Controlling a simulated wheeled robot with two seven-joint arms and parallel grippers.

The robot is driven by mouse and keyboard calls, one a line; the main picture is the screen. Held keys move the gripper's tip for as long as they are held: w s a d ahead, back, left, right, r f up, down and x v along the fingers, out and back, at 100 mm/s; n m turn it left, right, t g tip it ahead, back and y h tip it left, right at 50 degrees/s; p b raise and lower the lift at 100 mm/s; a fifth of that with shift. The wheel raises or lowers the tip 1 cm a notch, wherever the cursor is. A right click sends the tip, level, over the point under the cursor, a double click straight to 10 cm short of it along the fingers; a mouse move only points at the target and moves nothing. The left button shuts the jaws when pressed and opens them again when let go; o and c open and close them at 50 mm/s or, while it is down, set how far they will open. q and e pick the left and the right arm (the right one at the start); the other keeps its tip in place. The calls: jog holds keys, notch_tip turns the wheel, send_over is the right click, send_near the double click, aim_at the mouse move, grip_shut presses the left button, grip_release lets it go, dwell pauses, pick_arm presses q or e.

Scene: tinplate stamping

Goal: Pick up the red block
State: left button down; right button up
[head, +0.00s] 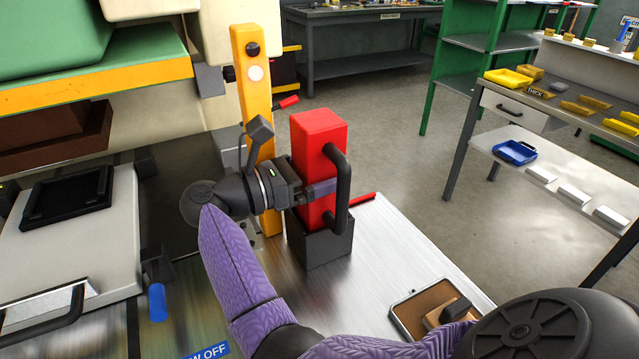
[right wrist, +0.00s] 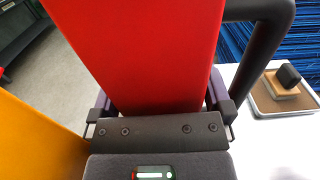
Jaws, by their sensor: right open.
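The red block (head: 318,135) is a tall upright block with a black handle (head: 343,190) on its right side. Its foot stands in a dark grey square holder (head: 320,244) on the metal table. My right gripper (head: 318,190) is level with the block's lower half, its jaws open. In the right wrist view the red block (right wrist: 150,50) fills the middle, with the open fingers of the gripper (right wrist: 160,100) on either side of it. Whether the fingers touch it cannot be told. My left gripper is not in view.
A yellow post (head: 253,100) stands close left of the block. A tray with a wooden stamp (head: 408,318) lies at the table's front right. A press with a green and yellow edge (head: 95,88) is at left. A shelf with yellow trays (head: 508,78) stands at far right.

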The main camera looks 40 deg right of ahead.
grip_shut()
dwell(0.3)
jog(key=shift+r, duration=0.15)
